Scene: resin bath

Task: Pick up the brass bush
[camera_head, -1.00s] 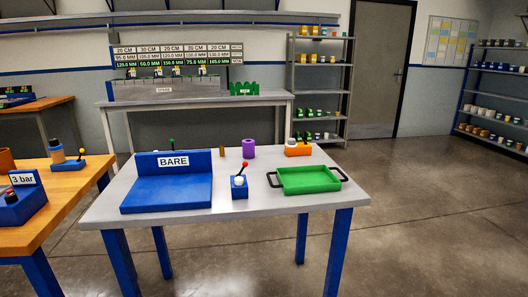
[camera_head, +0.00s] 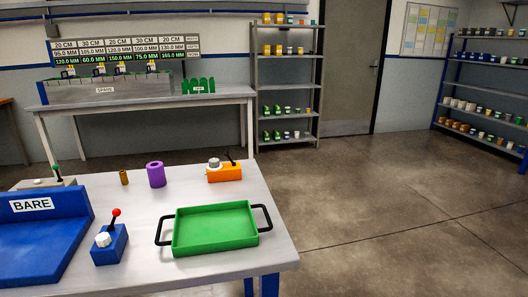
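A small brass-coloured cylinder, the brass bush (camera_head: 124,177), stands upright near the back edge of the grey table (camera_head: 180,275). A larger purple cylinder (camera_head: 156,174) with a hole in its top stands just to its right. Neither of my grippers shows in the head view, so nothing is seen touching the bush.
A blue stand marked BARE (camera_head: 40,235) fills the table's left. A blue box with a red-knobbed lever (camera_head: 109,245), a green tray with black handles (camera_head: 215,229) and an orange device (camera_head: 224,172) share the table. Open floor (camera_head: 370,220) lies to the right.

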